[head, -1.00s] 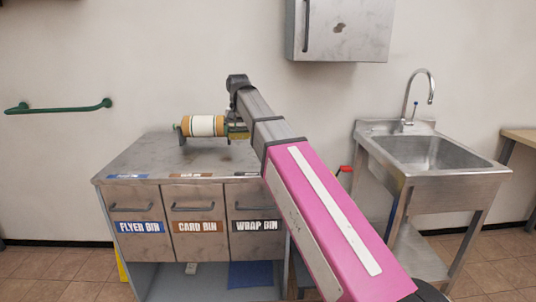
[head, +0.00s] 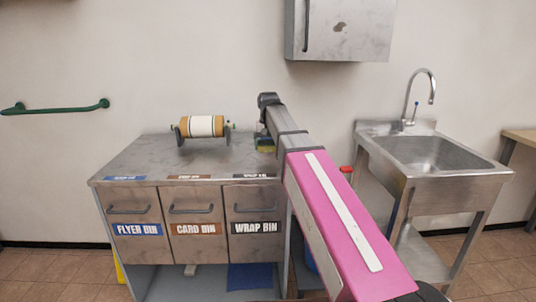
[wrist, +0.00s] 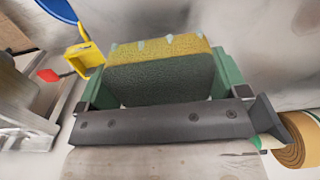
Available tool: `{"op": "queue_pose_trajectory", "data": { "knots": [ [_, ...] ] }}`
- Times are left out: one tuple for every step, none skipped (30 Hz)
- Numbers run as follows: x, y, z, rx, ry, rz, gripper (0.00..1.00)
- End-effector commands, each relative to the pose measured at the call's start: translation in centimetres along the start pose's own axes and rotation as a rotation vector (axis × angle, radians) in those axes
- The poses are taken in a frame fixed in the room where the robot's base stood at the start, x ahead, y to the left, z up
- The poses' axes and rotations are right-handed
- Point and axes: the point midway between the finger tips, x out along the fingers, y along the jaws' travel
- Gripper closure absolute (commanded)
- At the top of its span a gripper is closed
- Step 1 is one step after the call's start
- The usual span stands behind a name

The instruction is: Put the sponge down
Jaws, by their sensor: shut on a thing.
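The sponge (wrist: 160,80), yellow on one side and dark green on the other, is between the green fingers of my gripper (wrist: 163,66) in the wrist view. My gripper is shut on it. In the head view, the sponge (head: 265,145) shows small under my gripper (head: 264,138), near the back right of the metal cabinet top (head: 150,160). I cannot tell whether the sponge touches the top. My arm hides part of the cabinet's right side.
A tan and white roll (head: 204,126) on a holder stands left of my gripper. Labelled drawers, including the wrap bin (head: 256,212), are in the cabinet's front. A metal sink (head: 430,155) stands to the right. A wall cabinet (head: 345,30) hangs above. The cabinet top's front is clear.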

Motion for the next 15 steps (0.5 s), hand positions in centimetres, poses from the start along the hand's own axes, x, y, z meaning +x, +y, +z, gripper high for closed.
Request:
{"op": "queue_pose_trajectory", "data": {
  "knots": [
    [0.4,0.0,0.0,0.0,-0.001,0.0,0.34],
    [0.7,0.0,0.1,0.0,-0.001,0.0,0.34],
    [1.2,0.0,0.1,0.0,-0.001,0.0,0.34],
    [1.6,0.0,0.1,0.0,-0.002,0.0,0.34],
    [2.0,0.0,0.1,0.0,-0.002,0.001,0.34],
    [2.5,0.0,0.1,0.0,-0.002,0.001,0.34],
    [2.9,0.0,0.1,0.0,-0.002,0.0,0.34],
    [3.3,0.0,0.1,0.0,-0.001,0.0,0.34],
    [3.6,0.0,0.1,0.0,-0.001,0.0,0.34],
    [3.8,0.0,0.1,0.0,-0.001,0.0,0.34],
    [3.9,-0.1,0.0,0.0,-0.001,0.0,0.34],
    [3.9,-0.1,0.0,0.0,0.0,0.0,0.34],
    [3.9,-0.1,0.0,0.0,0.0,0.0,0.34],
    [3.8,-0.1,0.0,0.0,0.0,0.0,0.34],
    [3.8,-0.1,0.0,0.0,0.0,0.0,0.34]
  ]
}}
